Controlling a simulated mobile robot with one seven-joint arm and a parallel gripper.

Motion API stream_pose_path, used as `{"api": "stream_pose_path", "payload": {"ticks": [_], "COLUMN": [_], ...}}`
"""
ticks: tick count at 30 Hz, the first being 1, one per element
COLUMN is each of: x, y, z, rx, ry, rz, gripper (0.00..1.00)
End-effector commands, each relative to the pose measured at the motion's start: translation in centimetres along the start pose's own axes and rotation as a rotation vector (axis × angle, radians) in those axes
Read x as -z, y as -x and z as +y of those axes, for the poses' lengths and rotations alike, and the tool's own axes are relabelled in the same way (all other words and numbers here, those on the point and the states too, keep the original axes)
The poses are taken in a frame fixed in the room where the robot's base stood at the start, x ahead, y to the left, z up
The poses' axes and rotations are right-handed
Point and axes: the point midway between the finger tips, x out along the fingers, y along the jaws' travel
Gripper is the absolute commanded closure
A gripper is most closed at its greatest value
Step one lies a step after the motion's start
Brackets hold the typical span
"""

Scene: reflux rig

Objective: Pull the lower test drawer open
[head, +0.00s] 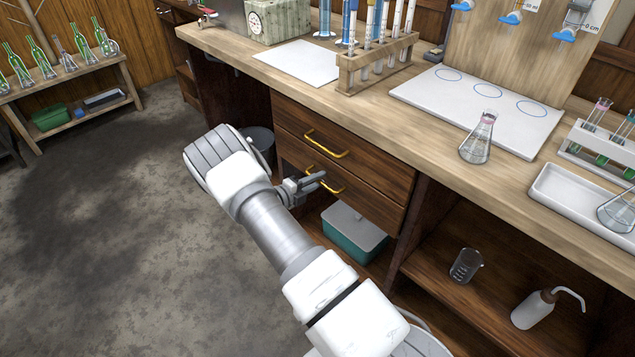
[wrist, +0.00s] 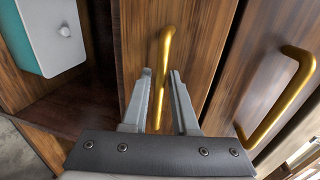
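The lower test drawer (head: 365,205) has a dark wooden front and sits flush under the upper drawer (head: 372,165) in the bench. Its brass bar handle (head: 336,190) is partly hidden by my gripper (head: 314,183) in the head view. In the wrist view, my gripper (wrist: 161,72) is open, with one finger on each side of the lower handle (wrist: 165,52). The handle runs between the fingers, with gaps showing beside it. The upper drawer's brass handle (wrist: 282,98) is to the right in that view, clear of the fingers.
A teal box with a grey lid (head: 354,232) stands below the drawers, close to my arm. A dark bin (head: 260,143) stands left of them. The bench top (head: 440,140) holds glassware and a test tube rack (head: 375,65). The floor at left is clear.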

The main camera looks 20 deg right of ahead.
Motion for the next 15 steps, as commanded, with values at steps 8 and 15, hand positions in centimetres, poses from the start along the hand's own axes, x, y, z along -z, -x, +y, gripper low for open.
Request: {"api": "stream_pose_path", "payload": {"ticks": [8, 15], "x": [0.02, 0.01], "y": [-0.19, -0.16], "z": [-0.03, -0.02], "rx": [0.000, 0.000], "ry": [0.000, 0.000], "rz": [0.000, 0.000], "gripper": [0.73, 1.00]}}
